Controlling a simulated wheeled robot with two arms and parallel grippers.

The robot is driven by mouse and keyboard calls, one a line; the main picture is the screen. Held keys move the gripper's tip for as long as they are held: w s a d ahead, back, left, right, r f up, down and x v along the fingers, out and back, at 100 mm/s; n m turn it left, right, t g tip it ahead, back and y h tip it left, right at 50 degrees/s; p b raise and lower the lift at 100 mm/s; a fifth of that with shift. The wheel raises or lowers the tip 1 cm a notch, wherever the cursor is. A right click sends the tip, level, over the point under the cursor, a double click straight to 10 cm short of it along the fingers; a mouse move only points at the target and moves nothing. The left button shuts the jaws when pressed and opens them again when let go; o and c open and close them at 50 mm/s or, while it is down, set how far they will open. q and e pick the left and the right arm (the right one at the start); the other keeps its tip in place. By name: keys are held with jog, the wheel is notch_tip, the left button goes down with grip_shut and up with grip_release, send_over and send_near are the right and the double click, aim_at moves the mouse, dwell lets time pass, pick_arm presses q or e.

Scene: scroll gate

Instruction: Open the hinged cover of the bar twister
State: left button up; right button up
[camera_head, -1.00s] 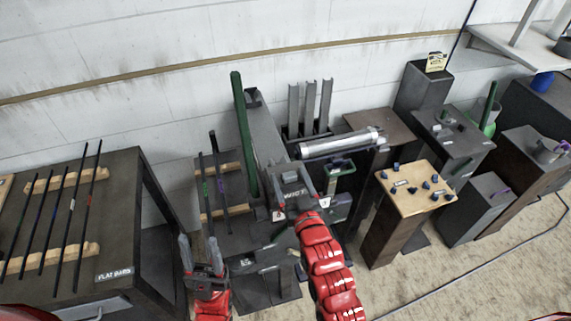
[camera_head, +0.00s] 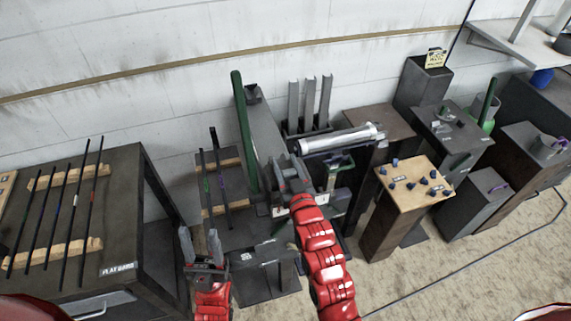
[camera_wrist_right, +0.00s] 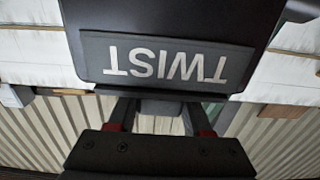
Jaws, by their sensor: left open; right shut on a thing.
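The cover (camera_wrist_right: 165,25) of the bar twister is a dark panel with a grey label reading TWIST, upside down in the right wrist view. My right gripper (camera_head: 287,174) is shut on a small grey part (camera_wrist_right: 160,106) just below the label, seen between its fingers. In the head view my right gripper and red arm hide most of the cover, so its opening angle cannot be told. My left gripper (camera_head: 200,243) is open and empty, low and to the left of the machine.
A bench with flat bars (camera_head: 140,220) stands at the left. A tall green bar (camera_head: 243,135) rises behind my right gripper. A silver cylinder (camera_head: 340,138) lies just right of it. A wooden-topped stand with blue pieces (camera_head: 413,190) is further right. The floor in front is clear.

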grip_shut()
dwell(0.9)
